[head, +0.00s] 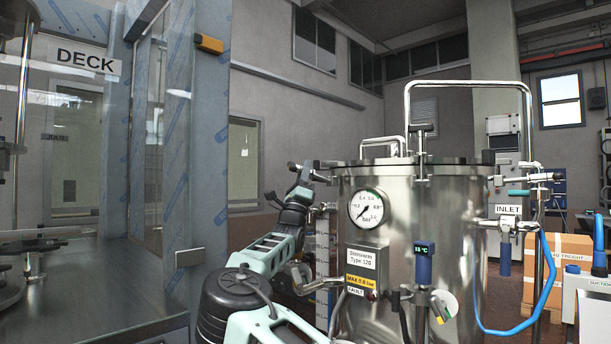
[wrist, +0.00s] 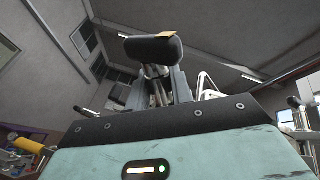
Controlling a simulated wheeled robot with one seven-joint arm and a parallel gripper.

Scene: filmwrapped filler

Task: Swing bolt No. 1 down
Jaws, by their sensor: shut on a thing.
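A steel pressure vessel (head: 390,235) stands in the middle of the head view, with its lid (head: 400,162) on. My gripper (head: 308,174) is at the left of the lid rim. In the wrist view my gripper (wrist: 157,88) is shut on the stem of a swing bolt, whose black crossbar handle (wrist: 152,48) stands just beyond the fingers. No number shows on this bolt. Another swing bolt (head: 422,152) stands upright at the front of the rim. A further one (head: 540,177) points outward at the right. The held bolt's lower end is hidden.
The vessel carries a pressure gauge (head: 366,208), a blue thermometer (head: 424,262) and an INLET fitting (head: 508,210) with a blue hose (head: 548,290). A tall lifting frame (head: 465,84) rises behind the lid. A DECK cabinet post (head: 205,150) stands to the left.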

